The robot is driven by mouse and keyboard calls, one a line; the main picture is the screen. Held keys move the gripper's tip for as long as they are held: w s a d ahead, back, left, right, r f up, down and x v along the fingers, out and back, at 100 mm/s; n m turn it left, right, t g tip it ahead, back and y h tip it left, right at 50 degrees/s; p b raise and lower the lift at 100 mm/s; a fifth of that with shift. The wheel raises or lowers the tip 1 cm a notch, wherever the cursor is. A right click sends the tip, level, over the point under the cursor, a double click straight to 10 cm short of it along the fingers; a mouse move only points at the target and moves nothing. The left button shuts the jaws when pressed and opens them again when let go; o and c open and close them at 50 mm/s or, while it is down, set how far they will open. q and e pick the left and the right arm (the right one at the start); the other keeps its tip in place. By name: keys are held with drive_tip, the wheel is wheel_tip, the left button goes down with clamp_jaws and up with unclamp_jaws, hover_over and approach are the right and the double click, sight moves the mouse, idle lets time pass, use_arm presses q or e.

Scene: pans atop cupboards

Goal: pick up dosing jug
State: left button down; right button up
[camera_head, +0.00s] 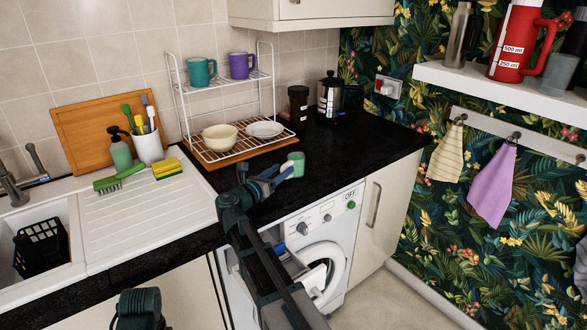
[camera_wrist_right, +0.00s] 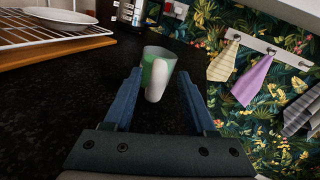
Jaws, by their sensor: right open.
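The dosing jug appears to be the small pale-green cup (camera_head: 296,160) on the black worktop, above the washing machine. In the right wrist view the jug (camera_wrist_right: 149,66) stands straight ahead, its white handle facing me. My right gripper (camera_head: 268,172) is open, low over the worktop, reaching toward the jug. In the wrist view its blue fingers (camera_wrist_right: 160,78) lie to either side of the handle, with nothing clamped. Contact cannot be told. A dark part at the bottom left looks like my left gripper (camera_head: 140,310); its fingers are not clear.
A white wire rack (camera_head: 173,95) with mugs, a bowl and a plate stands left of the jug. A dark jar (camera_head: 298,104) and a metal coffee press (camera_head: 331,98) stand behind. Worktop to the right is clear.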

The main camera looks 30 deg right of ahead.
drive_tip(key=x, duration=0.3)
drive_tip(key=shift+w, duration=0.1)
drive_tip(key=shift+a, duration=0.1)
clamp_jaws()
idle(1.2)
